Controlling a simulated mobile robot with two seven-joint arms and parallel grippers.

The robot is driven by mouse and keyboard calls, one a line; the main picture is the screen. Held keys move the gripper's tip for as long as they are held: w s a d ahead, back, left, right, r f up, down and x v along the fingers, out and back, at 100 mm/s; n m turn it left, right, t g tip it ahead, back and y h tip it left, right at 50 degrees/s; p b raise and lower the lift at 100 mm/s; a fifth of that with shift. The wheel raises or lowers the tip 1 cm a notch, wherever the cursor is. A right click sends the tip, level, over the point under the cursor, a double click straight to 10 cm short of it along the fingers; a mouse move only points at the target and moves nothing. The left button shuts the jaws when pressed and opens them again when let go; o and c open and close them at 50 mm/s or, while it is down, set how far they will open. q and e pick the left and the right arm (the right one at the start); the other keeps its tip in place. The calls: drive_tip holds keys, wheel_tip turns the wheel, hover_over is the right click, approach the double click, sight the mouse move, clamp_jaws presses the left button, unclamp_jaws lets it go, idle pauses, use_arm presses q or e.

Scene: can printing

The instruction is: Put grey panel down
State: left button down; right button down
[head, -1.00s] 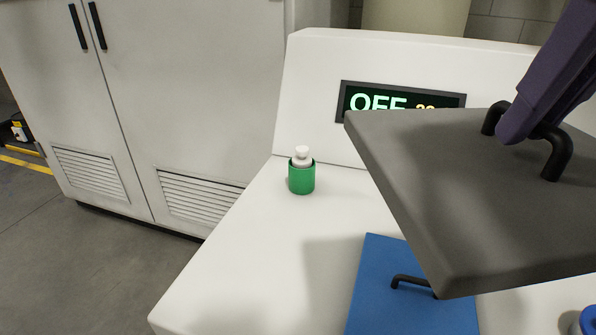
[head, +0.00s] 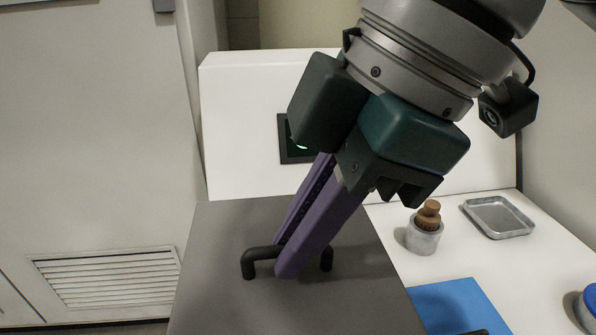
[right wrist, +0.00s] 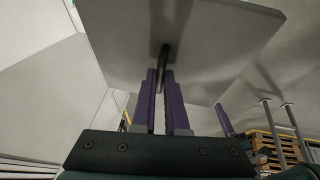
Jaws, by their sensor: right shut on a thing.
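The grey panel (head: 225,230) is a flat dark-grey plate with a black bar handle (head: 262,253). In the head view it fills the lower middle and hides the left part of the white bench. My right gripper (head: 290,262) has its purple fingers shut on that handle. In the right wrist view the panel (right wrist: 215,35) spreads beyond the fingers (right wrist: 163,75), with the handle between them. The panel looks held up above the bench; I cannot see whether any edge touches it. My left gripper is not in view.
A blue panel (head: 450,300) lies on the white bench (head: 400,262) right of the grey panel. A grey cup with a brown stopper (head: 424,235) and a metal tray (head: 498,217) stand behind it. A blue-topped container (head: 588,305) is at the right edge. A white cabinet (head: 90,130) stands left.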

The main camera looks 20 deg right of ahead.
wheel_tip(320, 180, down, 20)
drive_tip(key=b, duration=0.2)
drive_tip(key=shift+r+b, duration=0.1)
drive_tip(key=shift+b, duration=0.2)
drive_tip(key=c, duration=1.4)
unclamp_jaws()
drive_tip(key=o, duration=0.5)
drive_tip(key=shift+c, duration=0.2)
